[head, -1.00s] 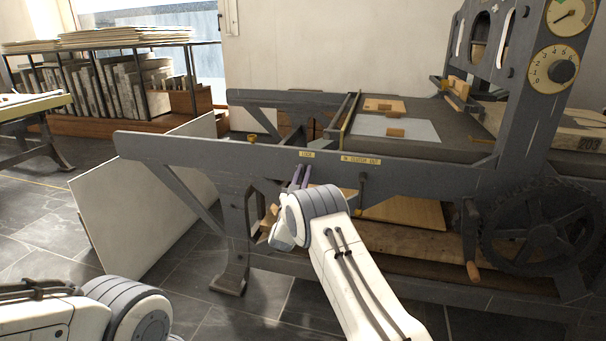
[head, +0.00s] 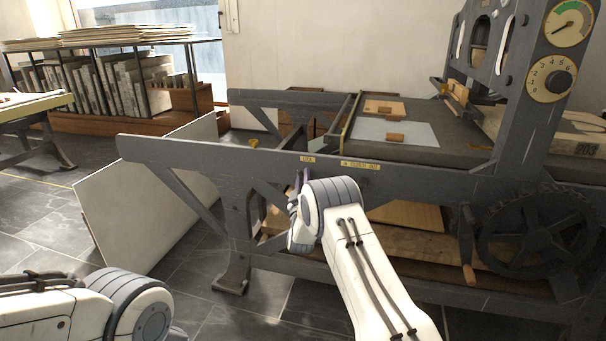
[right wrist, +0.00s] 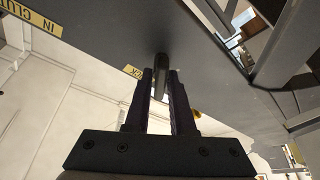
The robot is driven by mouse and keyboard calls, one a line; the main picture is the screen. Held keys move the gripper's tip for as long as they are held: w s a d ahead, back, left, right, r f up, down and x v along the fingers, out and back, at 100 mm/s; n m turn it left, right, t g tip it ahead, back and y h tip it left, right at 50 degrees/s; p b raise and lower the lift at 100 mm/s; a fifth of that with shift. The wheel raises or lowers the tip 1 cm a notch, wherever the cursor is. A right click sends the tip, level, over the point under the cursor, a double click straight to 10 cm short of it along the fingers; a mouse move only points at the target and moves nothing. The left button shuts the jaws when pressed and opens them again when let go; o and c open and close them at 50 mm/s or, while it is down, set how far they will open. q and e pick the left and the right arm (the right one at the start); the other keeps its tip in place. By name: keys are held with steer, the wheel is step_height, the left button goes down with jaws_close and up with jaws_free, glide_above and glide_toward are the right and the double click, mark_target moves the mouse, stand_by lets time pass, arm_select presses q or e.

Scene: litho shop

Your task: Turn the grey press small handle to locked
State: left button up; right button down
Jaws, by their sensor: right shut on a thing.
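The grey press (head: 215,155) fills the middle and right of the head view. My right gripper (head: 303,176) is at its near side rail, just below a small yellow lock label (head: 307,159). In the right wrist view, the dark fingers of my right gripper (right wrist: 162,78) are closed around a short dark handle (right wrist: 161,63) under the rail, beside the yellow label (right wrist: 133,71). The fingers hide part of the handle. In the head view the handle is too hidden to make out. My left arm shows at lower left, but its gripper is out of view.
A second yellow label (head: 360,165) is on the rail to the right. A spoked wheel (head: 537,232) with a wooden grip is at right. A pale board (head: 140,205) leans at the press's left end. A stone rack (head: 120,85) stands behind. Floor at front left is clear.

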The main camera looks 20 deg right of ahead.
steer(key=n+y+p, duration=0.1)
steer(key=n, duration=0.2)
steer(key=n+y+p, duration=0.2)
steer(key=n, duration=0.1)
steer(key=shift+a+n+g, duration=0.1)
steer(key=shift+n+g, duration=0.3)
steer(key=n+p, duration=0.1)
steer(key=n, duration=0.1)
steer(key=n+g+p, duration=0.1)
steer(key=n, duration=0.2)
steer(key=shift+w+f+g+y, duration=0.1)
steer(key=shift+f+g+y, duration=0.1)
steer(key=shift+g+y, duration=0.1)
steer(key=c, duration=0.9)
jaws_free()
steer(key=p+v, duration=0.2)
steer(key=v, duration=0.8)
steer(key=shift+s+r, duration=0.1)
steer(key=shift+s, duration=0.1)
